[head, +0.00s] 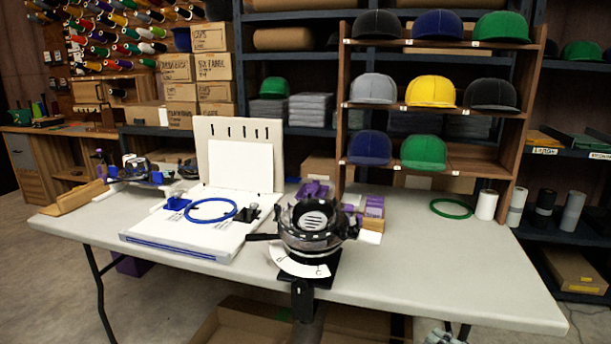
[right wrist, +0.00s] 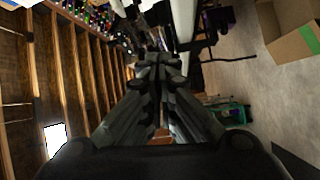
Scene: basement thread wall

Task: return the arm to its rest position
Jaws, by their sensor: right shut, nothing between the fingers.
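My right gripper (right wrist: 158,62) fills the middle of the right wrist view, with its dark fingers drawn together at the tips and nothing between them. In the head view, a small part of my right gripper (head: 445,337) shows at the bottom edge, below the front edge of the table and clear of it. My left gripper is not in the head view.
A grey table (head: 450,265) carries a black round cap fixture (head: 311,228) at its front edge, a white board with a blue hoop (head: 210,210), and a green hoop (head: 451,208). A cap shelf (head: 514,130) stands behind. A cardboard box (head: 235,325) sits below the table.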

